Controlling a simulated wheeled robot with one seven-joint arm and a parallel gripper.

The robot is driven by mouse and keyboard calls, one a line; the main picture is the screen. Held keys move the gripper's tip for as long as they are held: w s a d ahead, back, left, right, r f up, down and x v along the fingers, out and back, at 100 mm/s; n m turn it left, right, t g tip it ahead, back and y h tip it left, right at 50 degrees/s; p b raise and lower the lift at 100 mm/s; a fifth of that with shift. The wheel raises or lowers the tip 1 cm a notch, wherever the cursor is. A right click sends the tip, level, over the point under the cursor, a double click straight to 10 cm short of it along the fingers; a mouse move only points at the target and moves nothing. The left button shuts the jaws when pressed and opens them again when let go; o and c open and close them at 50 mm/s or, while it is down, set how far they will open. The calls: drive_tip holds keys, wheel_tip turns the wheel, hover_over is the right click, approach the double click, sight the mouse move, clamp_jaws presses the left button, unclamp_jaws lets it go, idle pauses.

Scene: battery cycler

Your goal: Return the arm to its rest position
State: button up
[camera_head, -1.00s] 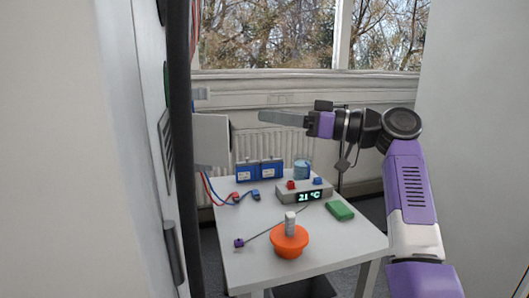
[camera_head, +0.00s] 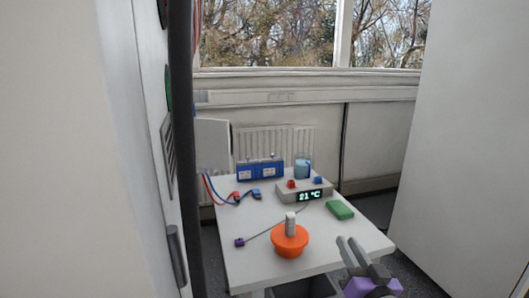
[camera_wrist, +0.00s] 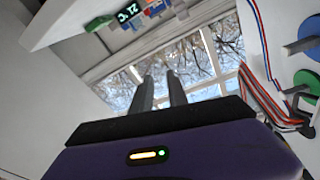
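My gripper (camera_head: 348,240) is low at the right front of the white table (camera_head: 240,268) in the head view, its fingers pointing up. It is purple and black with grey fingers. In the wrist view its two fingers (camera_wrist: 160,77) stand apart with a gap between them, and nothing is held. Most of my arm is out of the head view.
An orange bowl (camera_head: 289,246) with a grey-white cylinder (camera_head: 291,222) stands on the table. Behind are a temperature display (camera_head: 309,195), green block (camera_head: 340,210), blue modules (camera_head: 259,170) and beaker (camera_head: 303,168). A tall cabinet (camera_head: 150,180) stands left; floor space lies right.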

drive_tip(key=s+f+g+h+p, duration=0.1)
drive_tip(key=s+f, duration=0.1)
drive_tip(key=s, duration=1.4)
drive_tip(key=s+f+n+g+p, duration=0.1)
drive_tip(key=s+f, duration=0.1)
drive_tip(key=s, duration=1.4)
drive_tip(key=s+f+g+h+p, duration=0.1)
drive_tip(key=s+f+g, duration=0.1)
drive_tip(key=s, duration=1.4)
drive_tip(key=shift+s+f+n+h, duration=0.25)
drive_tip(key=shift+s+n+h, duration=0.05)
drive_tip(key=shift+s+n, duration=0.1)
